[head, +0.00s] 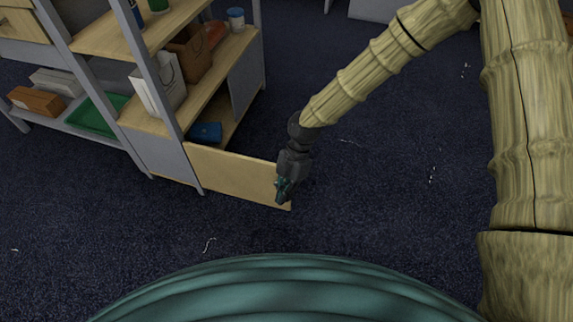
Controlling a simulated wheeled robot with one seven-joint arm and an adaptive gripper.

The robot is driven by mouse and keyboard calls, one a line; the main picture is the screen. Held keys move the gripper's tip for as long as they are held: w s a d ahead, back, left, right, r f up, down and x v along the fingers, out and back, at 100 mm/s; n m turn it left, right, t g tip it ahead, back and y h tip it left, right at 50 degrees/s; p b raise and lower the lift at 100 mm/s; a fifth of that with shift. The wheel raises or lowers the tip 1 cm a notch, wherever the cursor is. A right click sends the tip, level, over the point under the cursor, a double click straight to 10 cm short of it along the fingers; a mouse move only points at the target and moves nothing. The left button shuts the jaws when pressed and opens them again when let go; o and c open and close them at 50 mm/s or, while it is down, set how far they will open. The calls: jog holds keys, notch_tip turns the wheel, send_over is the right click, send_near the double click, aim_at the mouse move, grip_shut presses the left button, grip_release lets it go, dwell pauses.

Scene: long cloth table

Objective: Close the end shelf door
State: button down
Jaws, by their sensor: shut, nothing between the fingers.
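The end shelf door (232,173) is a light wooden panel low on the end of the shelf unit (171,116). It stands open, swung out to the right from the grey corner post. My gripper (282,193) is shut and empty at the door's free end. It overlaps the panel's right edge in the head view. I cannot tell whether it touches the door. Inside the open compartment a blue box (205,132) lies on the bottom board.
Bags, a white-and-blue jar (236,19) and other goods stand on the upper boards. A lower rack at left holds a green tray (97,116) and a brown box (37,101). Dark carpet (390,180) is clear to the right, with small white scraps.

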jog(key=w+r+n+h+p, duration=0.1)
jog(key=w+r+n+h, duration=0.1)
jog(key=w+r+n, duration=0.55)
jog(key=s+f+m+b, duration=0.1)
jog(key=s+f+b, duration=0.2)
jog(key=f, duration=0.5)
jog(key=shift+w+d+r+m+t+b, duration=0.15)
jog(key=shift+w+b, duration=0.1)
jog(key=shift+w, duration=0.7)
jog(key=shift+w+d+r+m+t+b, duration=0.1)
jog(key=shift+w+t+b, duration=0.1)
jog(key=shift+w, duration=0.75)
